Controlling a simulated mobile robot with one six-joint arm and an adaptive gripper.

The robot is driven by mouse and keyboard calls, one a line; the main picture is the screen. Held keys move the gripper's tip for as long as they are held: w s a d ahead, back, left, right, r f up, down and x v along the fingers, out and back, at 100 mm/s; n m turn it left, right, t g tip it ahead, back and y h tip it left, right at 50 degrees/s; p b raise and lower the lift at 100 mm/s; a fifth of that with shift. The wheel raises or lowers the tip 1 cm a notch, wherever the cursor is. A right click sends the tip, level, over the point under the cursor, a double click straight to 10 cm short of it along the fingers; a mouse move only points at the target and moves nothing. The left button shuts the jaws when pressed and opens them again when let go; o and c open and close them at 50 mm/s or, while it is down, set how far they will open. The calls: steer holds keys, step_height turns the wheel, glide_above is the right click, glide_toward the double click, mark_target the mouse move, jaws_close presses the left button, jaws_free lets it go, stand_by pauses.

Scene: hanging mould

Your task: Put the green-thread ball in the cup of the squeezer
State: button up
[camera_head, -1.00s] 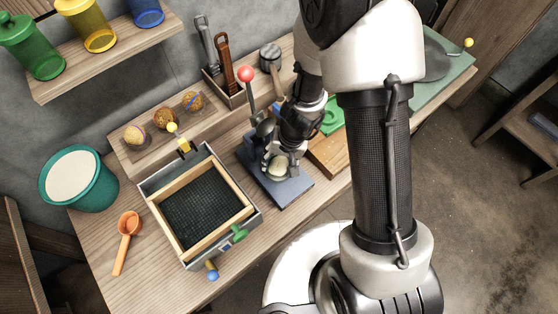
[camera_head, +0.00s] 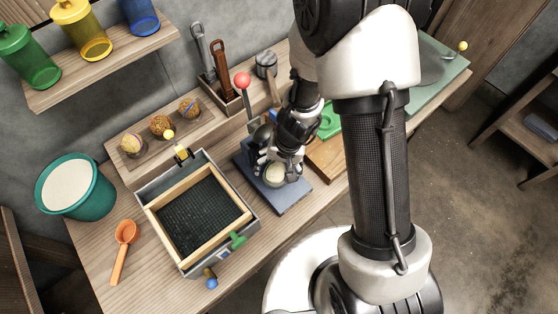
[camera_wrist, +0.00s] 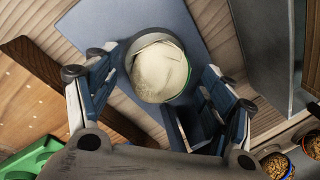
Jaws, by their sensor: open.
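The squeezer has a blue base (camera_head: 292,197) and a lever with a red knob (camera_head: 242,79); it stands on the bench. A pale ball (camera_head: 276,174) sits in its round cup. In the wrist view the ball (camera_wrist: 158,70) fills most of the grey cup (camera_wrist: 137,42), and a strip of green shows along its right side. My gripper (camera_head: 281,164) is over the cup. In the wrist view my gripper (camera_wrist: 160,78) is open, its fingers spread on either side of the cup. Contact with the cup or base cannot be told.
A sieve box (camera_head: 202,215) with a mesh floor stands left of the squeezer. Several items surround it: a teal bucket (camera_head: 75,190), an orange scoop (camera_head: 123,247), and three balls (camera_head: 160,126) in a wooden rack. A tool holder (camera_head: 222,95) stands behind. A green part (camera_head: 328,122) lies right of my gripper.

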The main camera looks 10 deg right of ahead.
step_height(320, 180, up, 12)
steer(key=d, duration=0.2)
steer(key=shift+s+d+f, duration=0.15)
steer(key=shift+s+f, duration=0.05)
steer(key=shift+s, duration=0.05)
steer(key=s+d+r+t, duration=0.1)
steer(key=s+d+r, duration=0.1)
steer(key=s+r, duration=0.2)
steer(key=s+d+r+n+t+h, duration=0.1)
steer(key=s+d+r, duration=0.2)
steer(key=r, duration=0.6)
steer(key=s+d+r+n+t+h, duration=0.1)
steer(key=s+d+r+t, duration=0.1)
steer(key=s+r, duration=0.4)
steer(key=shift+s+d+r, duration=0.25)
steer(key=shift+d+r, duration=0.35)
steer(key=shift+d, duration=0.15)
steer(key=shift+c, duration=0.4)
